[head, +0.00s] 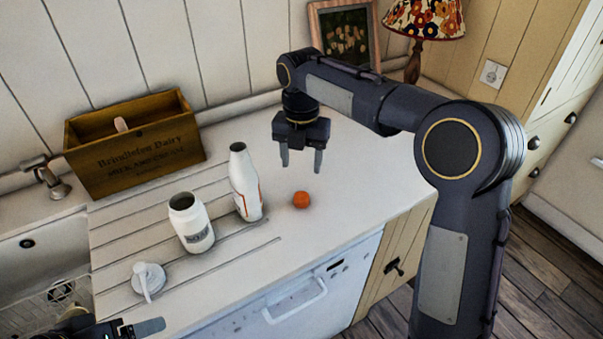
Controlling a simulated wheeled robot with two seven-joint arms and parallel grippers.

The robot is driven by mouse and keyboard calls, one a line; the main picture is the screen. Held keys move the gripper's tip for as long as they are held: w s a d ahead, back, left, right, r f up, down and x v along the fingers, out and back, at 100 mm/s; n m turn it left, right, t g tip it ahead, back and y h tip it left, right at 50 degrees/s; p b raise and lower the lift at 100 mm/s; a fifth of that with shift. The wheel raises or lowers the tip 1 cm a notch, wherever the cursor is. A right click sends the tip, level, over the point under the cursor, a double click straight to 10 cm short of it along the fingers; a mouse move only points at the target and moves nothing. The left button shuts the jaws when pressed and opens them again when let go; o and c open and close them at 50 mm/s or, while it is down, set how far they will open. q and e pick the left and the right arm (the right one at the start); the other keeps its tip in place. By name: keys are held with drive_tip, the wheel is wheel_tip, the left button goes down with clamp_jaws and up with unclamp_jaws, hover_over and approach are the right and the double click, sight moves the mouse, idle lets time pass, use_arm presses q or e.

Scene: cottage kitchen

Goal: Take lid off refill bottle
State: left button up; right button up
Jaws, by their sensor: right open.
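A tall white bottle (246,184) with orange marking on its side stands upright on the counter. I take it for the refill bottle; its neck top looks grey, and I cannot tell whether a lid sits on it. A small round orange thing (301,200) lies to its right. A wider white jar (191,224) with a grey label and dark open mouth stands to its left. A white pump top (149,279) lies at the front left. My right gripper (301,162) is open and empty, right of the bottle. My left gripper (148,327) shows only partly at the bottom left edge.
A wooden crate (140,160) with dark lettering stands at the back left, beside the sink (38,245) and tap (50,180). A picture frame (345,38) and a floral lamp (424,18) are at the back. The counter (350,170) right of the orange thing is clear.

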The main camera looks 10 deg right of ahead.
drive_tip(key=shift+r, duration=0.55)
drive_tip(key=s+d+r+m+t+y, duration=0.25)
drive_tip(key=s+d+m, duration=0.55)
drive_tip(key=s+m, duration=0.5)
drive_tip(key=s+f+m+t+y, duration=0.1)
drive_tip(key=s+f+m+t, duration=0.2)
drive_tip(key=s+f+m, duration=0.4)
drive_tip(key=s+m, duration=0.9)
drive_tip(key=m, duration=0.3)
drive_tip(key=shift+s+a, duration=0.2)
drive_tip(key=shift+s, duration=0.15)
